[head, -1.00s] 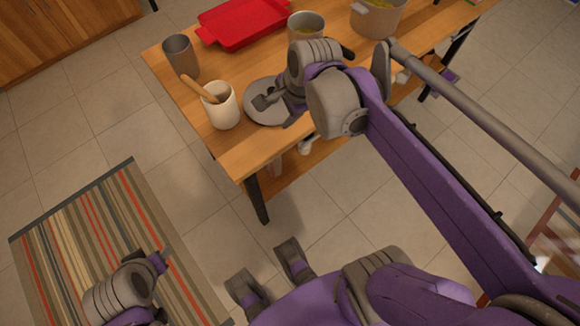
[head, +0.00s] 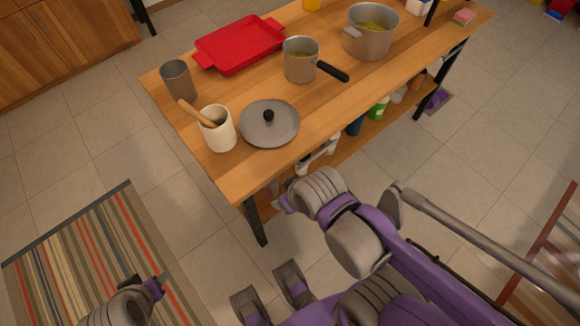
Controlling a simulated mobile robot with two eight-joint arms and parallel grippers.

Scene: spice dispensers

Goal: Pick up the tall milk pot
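The tall milk pot, as I take it, is the grey metal saucepan (head: 300,66) with one black handle and yellowish contents. It stands upright on the wooden table in the head view, its handle pointing right. My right gripper (head: 285,204) is low in front of the table's near edge, well apart from the pot. It is small and partly hidden by my wrist, so its opening does not show. My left gripper (head: 147,282) is at the lower left over the rug, far from the table. Its finger gap is unclear.
On the table (head: 222,178) are a round lid (head: 285,128) near the front edge, a white crock (head: 220,138) with a wooden utensil, a grey cup (head: 180,86), a red tray (head: 238,50) and a larger pot (head: 370,42). Bottles stand on the lower shelf. A striped rug (head: 60,245) lies left.

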